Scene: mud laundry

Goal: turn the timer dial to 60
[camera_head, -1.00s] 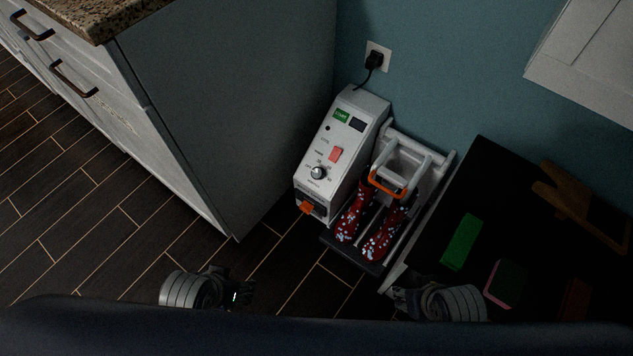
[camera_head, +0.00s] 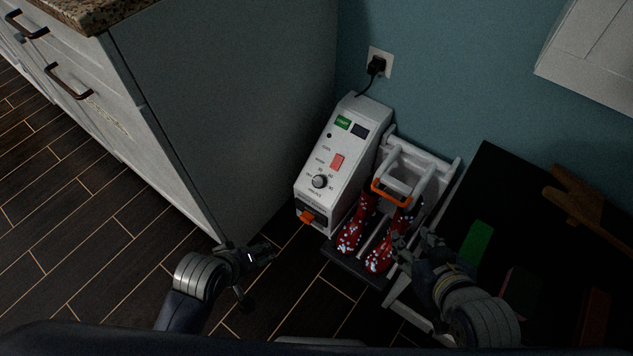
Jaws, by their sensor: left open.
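The timer dial (camera_head: 320,181) is a round dark knob with a light rim, low on the sloped face of a white machine (camera_head: 328,155). Small number marks surround it, too small to read for certain. My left gripper (camera_head: 262,252) is open and empty over the floor, left of and below the machine, apart from the dial. My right gripper (camera_head: 412,243) is beside the boots at the right, apart from the dial; whether its fingers are open is unclear.
Red spotted boots (camera_head: 353,231) stand on a dark tray under a white rack with an orange handle (camera_head: 390,194). The machine also has a red switch (camera_head: 338,161) and green label. A grey cabinet (camera_head: 225,120) stands left; a black bench (camera_head: 500,220) stands right.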

